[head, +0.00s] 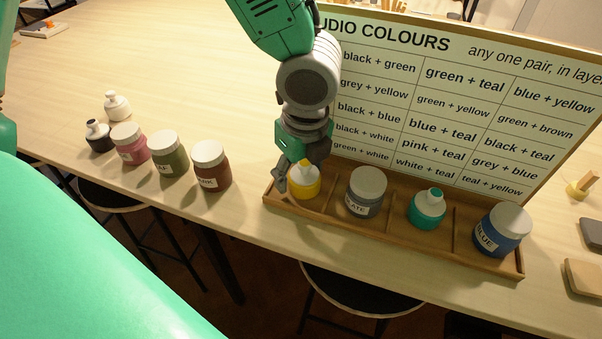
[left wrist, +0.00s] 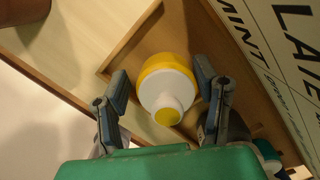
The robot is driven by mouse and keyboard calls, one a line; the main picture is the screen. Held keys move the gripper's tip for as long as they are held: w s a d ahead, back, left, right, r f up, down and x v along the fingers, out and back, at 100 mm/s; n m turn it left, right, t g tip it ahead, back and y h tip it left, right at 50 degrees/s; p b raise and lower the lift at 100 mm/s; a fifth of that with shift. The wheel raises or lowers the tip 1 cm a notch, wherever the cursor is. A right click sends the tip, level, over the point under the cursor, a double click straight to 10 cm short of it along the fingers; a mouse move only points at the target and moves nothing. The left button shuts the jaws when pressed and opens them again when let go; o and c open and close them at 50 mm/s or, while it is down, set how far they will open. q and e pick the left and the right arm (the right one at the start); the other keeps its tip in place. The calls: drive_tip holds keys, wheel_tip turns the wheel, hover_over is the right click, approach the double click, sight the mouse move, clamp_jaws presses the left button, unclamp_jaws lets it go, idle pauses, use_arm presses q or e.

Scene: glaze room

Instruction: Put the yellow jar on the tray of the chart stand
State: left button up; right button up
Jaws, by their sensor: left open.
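The yellow jar (head: 303,184), a small bottle with a white shoulder and yellow tip, stands in the leftmost compartment of the wooden tray (head: 394,236) of the chart stand (head: 440,100). In the left wrist view the jar (left wrist: 167,84) sits between the two fingers, with gaps visible at its sides. My left gripper (head: 300,172) is open and reaches down around the jar from above, partly covering it in the head view. The left gripper (left wrist: 161,85) shows both fingers apart. My right gripper is not in view.
Other tray compartments hold a grey jar (head: 366,191), a teal bottle (head: 427,208) and a blue jar (head: 502,229). Left of the tray stand a brown jar (head: 211,167), an olive jar (head: 170,154), a pink jar (head: 130,144), a black bottle (head: 98,136) and a white bottle (head: 117,106).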

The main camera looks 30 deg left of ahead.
sight(310, 177)
use_arm(q)
drive_tip(key=d+r, duration=0.1)
drive_tip(key=r, duration=0.2)
drive_tip(key=r+p, duration=0.1)
drive_tip(key=r, duration=0.3)
drive_tip(key=d+r+p, duration=0.1)
drive_tip(key=r, duration=0.2)
drive_tip(key=shift+s+d+r, duration=0.15)
drive_tip(key=shift+s+d, duration=0.1)
drive_tip(key=shift+d, duration=0.05)
drive_tip(key=shift+a+r, duration=0.2)
drive_tip(key=shift+r, duration=0.2)
drive_tip(key=shift+a, duration=0.35)
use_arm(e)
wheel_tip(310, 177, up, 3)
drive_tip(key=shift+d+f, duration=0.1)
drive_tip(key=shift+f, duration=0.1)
use_arm(q)
drive_tip(key=shift+d, duration=0.15)
